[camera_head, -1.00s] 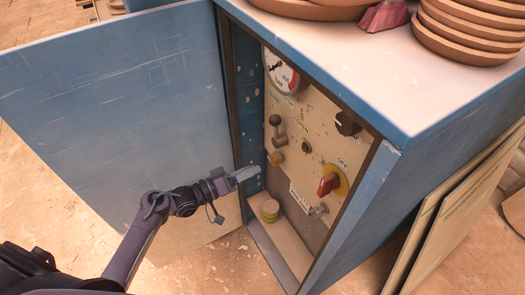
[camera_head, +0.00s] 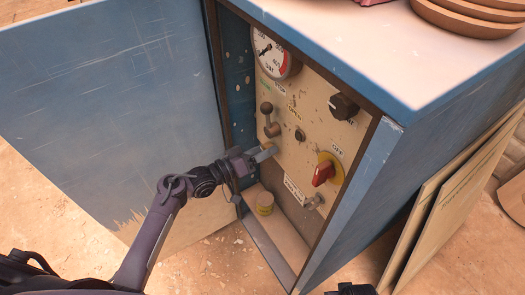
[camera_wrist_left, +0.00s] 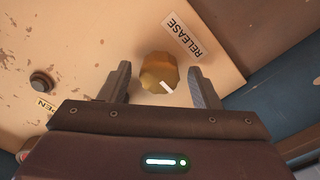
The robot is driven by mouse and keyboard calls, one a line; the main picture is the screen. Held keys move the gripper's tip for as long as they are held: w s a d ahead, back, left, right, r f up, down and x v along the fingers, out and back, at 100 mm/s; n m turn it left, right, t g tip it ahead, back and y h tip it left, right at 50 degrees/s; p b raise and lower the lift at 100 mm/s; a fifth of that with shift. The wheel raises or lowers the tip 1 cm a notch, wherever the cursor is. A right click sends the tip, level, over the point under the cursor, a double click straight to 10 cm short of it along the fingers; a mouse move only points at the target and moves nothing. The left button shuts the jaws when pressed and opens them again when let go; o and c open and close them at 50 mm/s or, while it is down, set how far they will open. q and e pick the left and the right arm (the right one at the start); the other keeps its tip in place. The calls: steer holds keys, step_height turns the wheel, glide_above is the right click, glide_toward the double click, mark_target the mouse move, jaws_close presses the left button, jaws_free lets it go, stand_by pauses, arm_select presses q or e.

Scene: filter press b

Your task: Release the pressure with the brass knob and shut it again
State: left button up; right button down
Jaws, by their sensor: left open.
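The brass knob (camera_wrist_left: 159,72) sits on the cream panel beside a RELEASE label (camera_wrist_left: 184,38) in the left wrist view. A white mark on it points to the lower right of that picture. My left gripper (camera_wrist_left: 160,80) is open, with one finger on each side of the knob and gaps visible. In the head view my left gripper (camera_head: 268,152) is at the panel's lower left and hides part of the brass knob (camera_head: 267,146). The pressure gauge (camera_head: 272,52) is at the panel's top. My right gripper does not clearly show.
The blue cabinet's door (camera_head: 110,110) stands open at left. A yellow-topped can (camera_head: 265,203) stands below. Boards (camera_head: 445,215) lean at right.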

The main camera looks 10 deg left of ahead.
arm_select(q)
steer(key=c, duration=1)
steer(key=shift+m, duration=0.4)
steer(key=shift+s+d+m+b, duration=0.1)
steer(key=shift+m+b, duration=0.6)
steer(key=shift+m, duration=3.4)
steer(key=shift+s+m+b, duration=0.1)
steer(key=shift+m+b, duration=0.6)
steer(key=shift+m, duration=3.4)
arm_select(e)
step_height(320, 180, up, 8)
steer(key=a, duration=0.1)
steer(key=shift+w+a+r+g, duration=0.2)
steer(key=shift+w+r+g, duration=0.05)
steer(key=shift+w+g, duration=0.1)
